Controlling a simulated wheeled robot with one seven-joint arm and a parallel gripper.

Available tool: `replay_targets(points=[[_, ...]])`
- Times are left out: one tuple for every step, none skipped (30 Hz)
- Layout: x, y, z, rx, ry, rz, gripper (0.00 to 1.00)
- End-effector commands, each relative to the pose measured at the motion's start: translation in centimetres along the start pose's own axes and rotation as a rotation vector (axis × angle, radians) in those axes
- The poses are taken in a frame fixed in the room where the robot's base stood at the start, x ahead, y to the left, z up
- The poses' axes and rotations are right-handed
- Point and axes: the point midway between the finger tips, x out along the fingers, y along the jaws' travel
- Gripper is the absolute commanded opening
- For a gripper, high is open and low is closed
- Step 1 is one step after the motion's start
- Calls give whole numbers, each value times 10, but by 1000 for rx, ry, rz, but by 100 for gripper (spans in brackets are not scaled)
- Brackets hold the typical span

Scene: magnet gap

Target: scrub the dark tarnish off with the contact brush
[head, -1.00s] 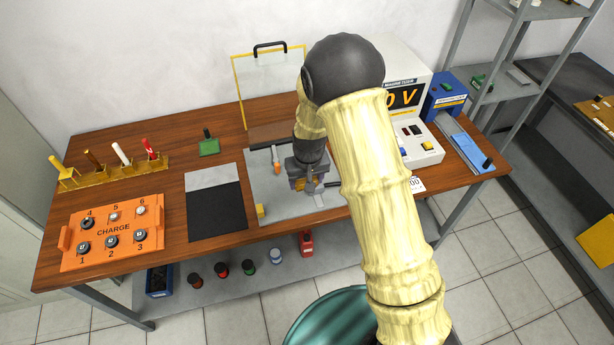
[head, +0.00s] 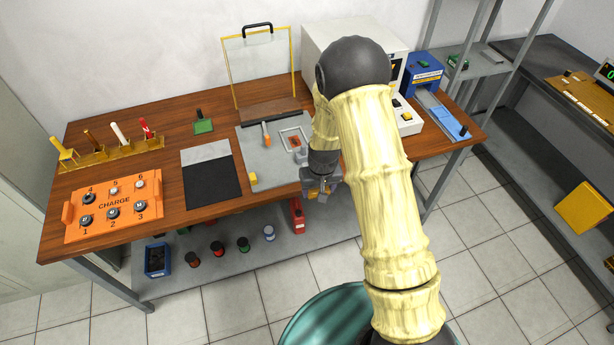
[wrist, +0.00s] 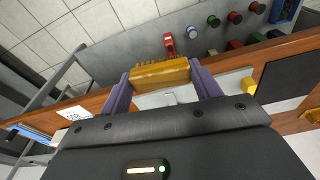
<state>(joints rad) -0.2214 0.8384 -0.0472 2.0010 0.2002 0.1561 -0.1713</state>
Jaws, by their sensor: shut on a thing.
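My gripper (head: 320,187) is at the front edge of the grey mat (head: 262,160) on the bench. In the wrist view its two purple-grey fingers (wrist: 160,88) are shut on a yellow-brown block with a bristly edge, which I take to be the contact brush (wrist: 160,74). In the head view the brush is mostly hidden by the gripper. Farther back on the mat is a pale square frame with a small reddish-dark patch (head: 295,141) inside, possibly the tarnish. It is apart from the gripper; my arm covers the mat's right side.
An orange-tipped tool (head: 266,137) and a small yellow block (head: 253,178) lie on the mat. A clear yellow-edged screen (head: 262,70) stands behind. Left are a black-and-grey panel (head: 211,180) and an orange CHARGE box (head: 113,208). A red bottle (head: 297,216) stands on the lower shelf.

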Motion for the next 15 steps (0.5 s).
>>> replay_targets(points=[[7, 7, 4, 14, -3, 2, 45], [10, 11, 6, 21, -3, 2, 45], [13, 16, 9, 31, -2, 4, 45], [16, 20, 11, 39, -2, 5, 45], [19, 23, 14, 46, -3, 6, 45], [23, 29, 18, 57, -3, 8, 45], [27, 33, 20, 65, -3, 9, 45], [30, 38, 23, 74, -4, 11, 45], [35, 44, 28, 86, -3, 12, 45], [38, 48, 31, 95, -4, 13, 45], [42, 53, 35, 105, -4, 15, 45], [47, 59, 40, 118, -4, 16, 45], [50, 64, 43, 128, -4, 18, 45], [53, 67, 46, 137, -3, 19, 45], [56, 73, 51, 149, -3, 21, 45]])
